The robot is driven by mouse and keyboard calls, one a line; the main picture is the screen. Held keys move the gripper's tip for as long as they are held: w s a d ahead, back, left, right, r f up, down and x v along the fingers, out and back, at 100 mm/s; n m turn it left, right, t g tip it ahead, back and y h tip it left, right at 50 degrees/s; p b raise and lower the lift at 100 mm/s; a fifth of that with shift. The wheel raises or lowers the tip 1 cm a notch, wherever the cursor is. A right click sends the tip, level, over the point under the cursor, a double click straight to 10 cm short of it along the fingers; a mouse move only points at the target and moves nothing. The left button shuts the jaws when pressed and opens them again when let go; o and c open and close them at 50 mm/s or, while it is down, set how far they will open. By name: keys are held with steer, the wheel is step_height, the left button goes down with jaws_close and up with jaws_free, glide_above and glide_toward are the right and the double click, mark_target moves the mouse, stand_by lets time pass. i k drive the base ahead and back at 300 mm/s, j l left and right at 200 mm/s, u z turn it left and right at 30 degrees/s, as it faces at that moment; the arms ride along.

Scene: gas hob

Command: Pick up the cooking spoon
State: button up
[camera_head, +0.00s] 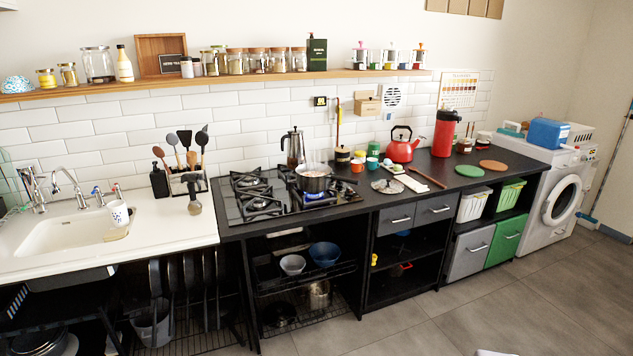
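A long brown wooden utensil (428,177) lies on the black counter beside a white strip (410,182), right of the hob. It may be the cooking spoon, but it is too small to tell. Several dark-headed cooking utensils (186,139) stand upright in a holder (186,183) left of the hob, and some have spoon-like heads. A pot (314,183) sits on the gas hob (257,218) over a blue flame.
A red kettle (402,150), a steel lid (387,187), small cups (357,166) and a red flask (444,135) crowd the counter. The grey floor (450,315) in front is clear.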

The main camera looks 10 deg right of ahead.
mark_target(413, 168)
steer(key=i+l, duration=0.4)
steer(key=i+l+u, duration=0.1)
steer(key=i+l, duration=0.7)
steer(key=i+l+u, duration=0.1)
steer(key=i+l, duration=0.65)
steer(key=l, duration=0.2)
steer(key=i+l+u, duration=0.15)
steer(key=i+l, duration=0.55)
steer(key=l, duration=0.25)
steer(key=i+l+u, duration=0.1)
steer(key=i+l, duration=0.25)
steer(key=l, duration=0.15)
